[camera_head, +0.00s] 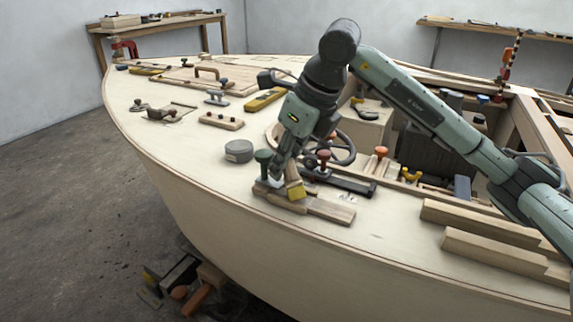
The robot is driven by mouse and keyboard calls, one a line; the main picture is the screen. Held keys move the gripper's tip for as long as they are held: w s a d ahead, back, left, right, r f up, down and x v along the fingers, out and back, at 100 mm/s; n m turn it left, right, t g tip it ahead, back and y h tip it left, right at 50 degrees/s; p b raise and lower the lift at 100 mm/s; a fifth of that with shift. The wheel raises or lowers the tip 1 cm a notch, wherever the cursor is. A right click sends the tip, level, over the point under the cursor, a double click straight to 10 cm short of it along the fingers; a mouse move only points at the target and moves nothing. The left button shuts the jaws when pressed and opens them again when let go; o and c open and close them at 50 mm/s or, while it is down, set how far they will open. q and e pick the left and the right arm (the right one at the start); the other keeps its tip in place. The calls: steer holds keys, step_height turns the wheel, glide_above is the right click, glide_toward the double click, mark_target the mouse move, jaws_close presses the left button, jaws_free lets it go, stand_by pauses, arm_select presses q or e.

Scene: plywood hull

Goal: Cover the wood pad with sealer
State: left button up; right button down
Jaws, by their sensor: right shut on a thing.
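The wood pad (330,210) is a flat light-brown block lying on the pale deck near the hull's edge. My right gripper (283,180) reaches down over the pad's left part. It is shut on a small brush-like tool (296,190) with a wooden upper part and a yellowish lower end. The tool's lower end is at the pad's top; I cannot tell whether it touches. The fingers partly hide the tool and the pad. No wet sealer can be made out on the pad. My left gripper is not in view.
A green-knobbed clamp (262,157) and a red-knobbed clamp (323,157) stand close by the gripper. A round grey tin (238,151) is to the left. A dark wheel (342,149) is behind. Timber lengths (493,252) lie at right.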

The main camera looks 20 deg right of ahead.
steer(key=shift+s+d+f+b, duration=0.2)
steer(key=shift+s+d+b, duration=0.75)
steer(key=shift+s+d, duration=0.7)
steer(key=shift+s+d+r+b, duration=0.2)
steer(key=shift+s+d+b, duration=0.4)
steer(key=shift+s, duration=0.5)
steer(key=shift+s+d+f+b, duration=0.2)
steer(key=shift+s+d+b, duration=0.5)
steer(key=shift+s+d, duration=0.2)
steer(key=shift+s+d+r, duration=0.1)
steer(key=shift+s+d, duration=0.25)
steer(key=shift+s, duration=0.1)
steer(key=shift+s+d+b, duration=0.35)
steer(key=shift+b, duration=0.25)
steer(key=shift+s+d+b, duration=0.65)
steer(key=shift+s+d, duration=0.1)
steer(key=shift+s, duration=0.15)
steer(key=shift+r, duration=0.1)
step_height(320, 180, up, 6)
steer(key=p, duration=0.5)
